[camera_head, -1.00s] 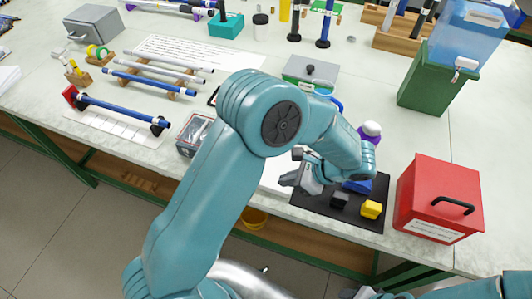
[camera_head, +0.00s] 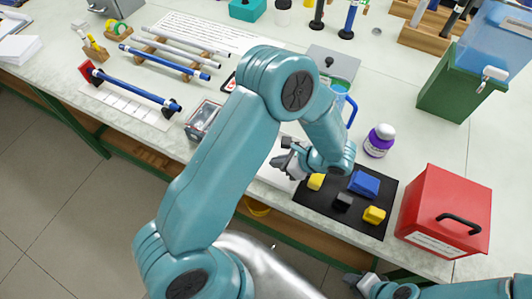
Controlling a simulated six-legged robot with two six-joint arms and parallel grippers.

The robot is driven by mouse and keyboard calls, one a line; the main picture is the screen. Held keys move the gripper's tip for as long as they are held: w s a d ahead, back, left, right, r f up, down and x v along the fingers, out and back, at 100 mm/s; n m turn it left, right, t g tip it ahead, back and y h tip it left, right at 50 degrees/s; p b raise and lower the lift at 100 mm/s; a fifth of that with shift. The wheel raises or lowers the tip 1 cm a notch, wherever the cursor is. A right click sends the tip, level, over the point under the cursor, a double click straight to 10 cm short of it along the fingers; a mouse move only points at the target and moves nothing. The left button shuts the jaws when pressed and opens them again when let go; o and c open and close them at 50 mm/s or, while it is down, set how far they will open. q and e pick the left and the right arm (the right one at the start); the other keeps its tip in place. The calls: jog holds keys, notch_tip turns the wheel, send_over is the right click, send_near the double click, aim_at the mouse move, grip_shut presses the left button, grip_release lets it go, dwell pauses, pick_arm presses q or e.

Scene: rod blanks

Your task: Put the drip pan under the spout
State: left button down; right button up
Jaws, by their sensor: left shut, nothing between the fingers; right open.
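The spout (camera_head: 495,73) is a white tap low on the front of a translucent blue tank (camera_head: 490,40), which stands on a green box (camera_head: 450,92) at the right. My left gripper (camera_head: 279,162) is shut and empty over the table, just left of the black mat. My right gripper (camera_head: 354,284) is open and empty at the bottom, in front of the table edge.
The black mat (camera_head: 302,205) holds yellow, blue and black blocks. A red box (camera_head: 447,205) stands right of it, a purple bottle (camera_head: 379,141) behind. A blue-handled jug (camera_head: 341,98) is partly hidden by my arm. Bare tabletop lies before the green box.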

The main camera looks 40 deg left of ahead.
aim_at(264, 164)
pick_arm(q)
jog(key=a, duration=0.1)
jog(key=s+a+p, duration=0.1)
jog(key=a, duration=0.1)
jog(key=shift+a+f, duration=0.15)
jog(key=shift+a, duration=0.5)
jog(key=shift+s, duration=0.1)
jog(key=shift+a+f, duration=0.1)
jog(key=shift+f, duration=0.05)
jog(key=a+b, duration=0.1)
jog(key=a, duration=0.1)
jog(key=s+a+b, duration=0.1)
jog(key=a, duration=0.1)
jog(key=shift+f+b, duration=0.1)
jog(key=shift+b, duration=0.25)
jog(key=shift+a, duration=0.3)
jog(key=shift+r, duration=0.2)
